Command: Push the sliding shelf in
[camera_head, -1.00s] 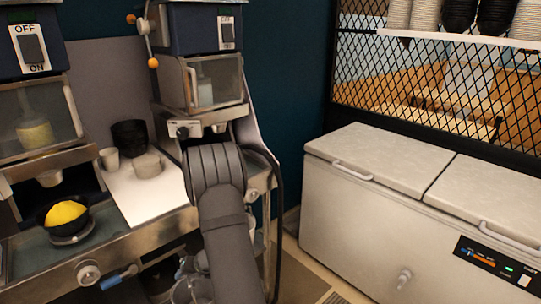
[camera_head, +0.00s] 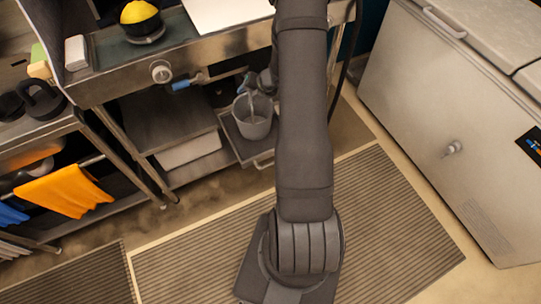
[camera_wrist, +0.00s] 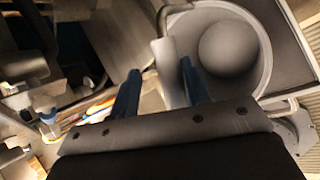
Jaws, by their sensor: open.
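The sliding shelf (camera_head: 241,146) is a dark tray with a pale edge and a front handle (camera_head: 264,163). It sticks out from under the counter at the lower middle and carries a grey bucket (camera_head: 253,130). In the wrist view the bucket (camera_wrist: 262,75) is large at the upper right, with a rounded grey shape inside, and the dark shelf surface (camera_wrist: 290,40) lies beside it. My gripper (camera_wrist: 160,68) is open, its two blue fingers by the bucket's left rim. Whether they touch it I cannot tell. My arm hides part of the shelf area in the head view.
The metal counter (camera_head: 215,65) runs above the shelf, with a blue-handled lever (camera_head: 188,83) under its edge. A lower rack (camera_head: 165,120) stands left of the shelf. A white chest freezer (camera_head: 440,110) stands at right. Ribbed mats (camera_head: 390,220) cover the open floor in front.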

